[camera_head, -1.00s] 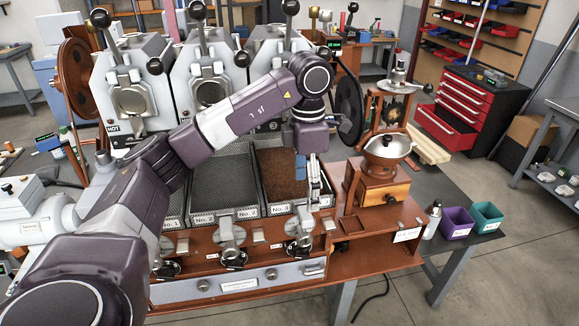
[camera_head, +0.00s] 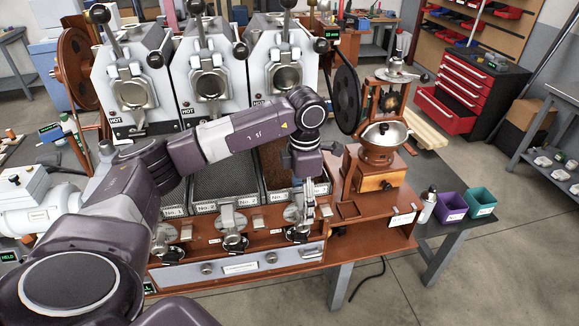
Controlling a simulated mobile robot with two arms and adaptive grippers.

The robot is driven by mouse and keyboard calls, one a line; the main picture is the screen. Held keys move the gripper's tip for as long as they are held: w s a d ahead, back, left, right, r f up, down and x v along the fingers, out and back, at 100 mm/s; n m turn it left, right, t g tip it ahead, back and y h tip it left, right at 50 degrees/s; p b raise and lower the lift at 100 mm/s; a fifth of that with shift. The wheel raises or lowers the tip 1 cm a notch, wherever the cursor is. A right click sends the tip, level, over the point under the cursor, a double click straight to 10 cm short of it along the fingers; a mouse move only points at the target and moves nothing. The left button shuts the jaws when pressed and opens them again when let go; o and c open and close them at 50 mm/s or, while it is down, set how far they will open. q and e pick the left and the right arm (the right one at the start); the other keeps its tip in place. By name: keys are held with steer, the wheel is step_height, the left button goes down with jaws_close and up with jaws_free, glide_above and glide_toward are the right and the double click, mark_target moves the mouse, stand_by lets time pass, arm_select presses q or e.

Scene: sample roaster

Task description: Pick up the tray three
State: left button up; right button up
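Tray three (camera_head: 281,196) is a dark mesh-sided tray with a white number label on its front, at the right end of a row of trays in the wooden bench. Its brown granular contents (camera_head: 270,160) show partly, and my arm hides much of the rest. My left gripper (camera_head: 309,203) points down at the tray's front right corner, by its label. Its fingers look narrow from here, and I cannot tell whether they touch the tray or are closed on its edge. My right gripper is not in view.
Tray two (camera_head: 212,207) sits directly left of tray three. Metal roasters (camera_head: 280,75) stand behind. Metal fittings (camera_head: 298,232) line the bench front below the trays. A wooden grinder (camera_head: 377,180) stands close on the right. Purple (camera_head: 451,207) and teal (camera_head: 480,202) bins are farther right.

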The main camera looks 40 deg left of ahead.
arm_select(q)
steer(key=c, duration=1.5)
steer(key=shift+d+r+b, duration=0.15)
steer(key=shift+r+b, duration=0.1)
steer(key=shift+b, duration=0.4)
step_height(320, 180, up, 7)
steer(key=b, duration=0.2)
steer(key=shift+f+b, duration=0.15)
steer(key=shift+b, duration=0.25)
steer(key=s+d+b, duration=0.1)
steer(key=s+d, duration=0.3)
steer(key=d, duration=0.1)
steer(key=s+d+b, duration=0.2)
steer(key=s+d, duration=0.2)
steer(key=d, duration=0.1)
steer(key=s+d+b, duration=0.1)
steer(key=s+d, duration=0.4)
steer(key=shift+b, duration=0.3)
